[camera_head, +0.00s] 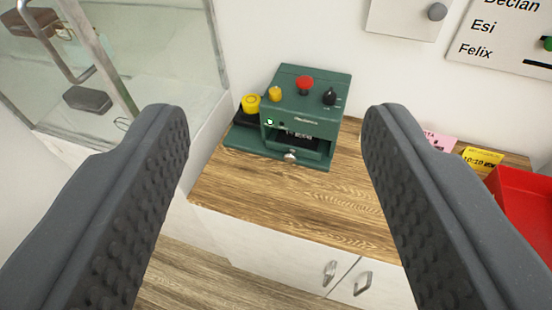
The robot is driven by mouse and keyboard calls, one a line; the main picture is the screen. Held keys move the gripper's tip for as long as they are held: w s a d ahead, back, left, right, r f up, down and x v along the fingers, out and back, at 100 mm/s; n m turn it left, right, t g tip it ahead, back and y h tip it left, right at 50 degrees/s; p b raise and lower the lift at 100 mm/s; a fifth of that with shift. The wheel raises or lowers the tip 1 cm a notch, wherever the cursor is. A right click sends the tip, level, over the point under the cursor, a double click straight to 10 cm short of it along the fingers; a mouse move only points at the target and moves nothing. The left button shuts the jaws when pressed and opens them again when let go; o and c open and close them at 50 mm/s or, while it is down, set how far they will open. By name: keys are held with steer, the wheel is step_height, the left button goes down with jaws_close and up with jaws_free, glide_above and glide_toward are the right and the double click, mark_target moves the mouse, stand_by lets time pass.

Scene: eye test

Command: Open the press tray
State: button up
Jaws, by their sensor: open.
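The press (313,85) is a green box-shaped machine near the back of a wooden counter, against the wall. On top it has a yellow button, a red button and a black knob. Low in its front is a dark opening with a green tray front (315,164) and a small round metal knob (290,157). I cannot tell for sure how far the tray is out. My gripper (275,125) is open and empty, with its two dark grey textured fingers wide apart in the foreground. The press shows between the fingers, farther off, and neither finger touches it.
The wooden counter top (250,195) is clear in front of the press. A yellow round item (251,103) is at its left. A glass case (120,60) stands at left. A red bin (522,205) and pink and yellow cards (481,159) are at right. White cabinet doors are below.

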steer(key=w+a+f+m+g, duration=0.1)
steer(key=w+a+f, duration=0.1)
steer(key=w+f, duration=0.65)
steer(key=w+a+f+m, duration=0.1)
steer(key=w+a+f, duration=0.1)
steer(key=w+f, duration=0.7)
steer(key=m+g+h+p, duration=0.1)
steer(key=m+h, duration=0.2)
glide_toward(289, 160)
steer(key=v, duration=0.5)
steer(key=shift+w+f, duration=0.1)
steer(key=shift+w, duration=0.05)
steer(key=x, duration=1.3)
steer(key=shift+w+d+b, duration=0.15)
steer(key=shift+w+b, duration=0.05)
steer(key=shift+b, duration=0.2)
